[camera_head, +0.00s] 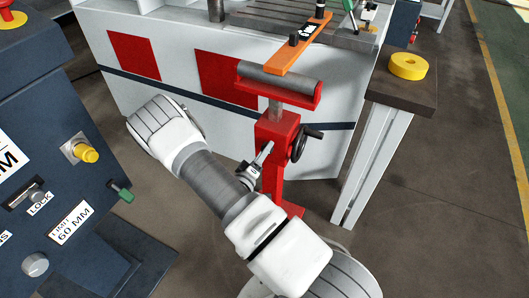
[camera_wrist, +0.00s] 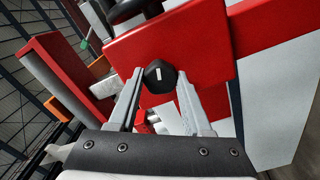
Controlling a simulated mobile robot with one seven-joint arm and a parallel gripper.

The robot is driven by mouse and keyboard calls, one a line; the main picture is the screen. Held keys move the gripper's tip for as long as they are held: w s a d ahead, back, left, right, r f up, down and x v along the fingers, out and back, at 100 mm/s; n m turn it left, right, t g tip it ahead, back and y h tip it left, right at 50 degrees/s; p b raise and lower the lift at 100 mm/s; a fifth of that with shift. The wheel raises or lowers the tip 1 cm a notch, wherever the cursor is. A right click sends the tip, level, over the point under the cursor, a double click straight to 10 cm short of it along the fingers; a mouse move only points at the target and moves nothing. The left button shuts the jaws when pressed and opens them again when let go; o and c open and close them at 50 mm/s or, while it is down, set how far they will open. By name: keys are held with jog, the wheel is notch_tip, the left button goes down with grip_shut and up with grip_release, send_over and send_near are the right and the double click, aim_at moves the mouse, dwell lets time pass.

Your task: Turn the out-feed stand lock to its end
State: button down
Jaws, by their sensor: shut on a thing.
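The red out-feed stand (camera_head: 277,133) stands upright on the floor with a grey roller (camera_head: 280,82) on top. In the wrist view, the stand lock (camera_wrist: 160,74) is a round black knob with a short white mark, on the stand's red face (camera_wrist: 200,40). My gripper (camera_wrist: 158,82) is shut on the knob, with one finger on each side of it. In the head view my gripper (camera_head: 269,148) reaches the left side of the stand's red block. The knob itself is hidden there.
A black handwheel (camera_head: 304,144) sticks out on the stand's right. A dark-topped table (camera_head: 415,96) with a yellow ring (camera_head: 408,66) stands at right. An orange bar (camera_head: 300,52) lies above the roller. A blue control cabinet (camera_head: 50,120) is at left.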

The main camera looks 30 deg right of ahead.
jog(key=shift+a+m, duration=0.1)
jog(key=shift+m, duration=0.2)
dwell(0.4)
jog(key=shift+c, duration=1.7)
grip_release()
jog(key=p+v, duration=0.2)
jog(key=v, duration=1.5)
jog(key=shift+s+a, duration=0.15)
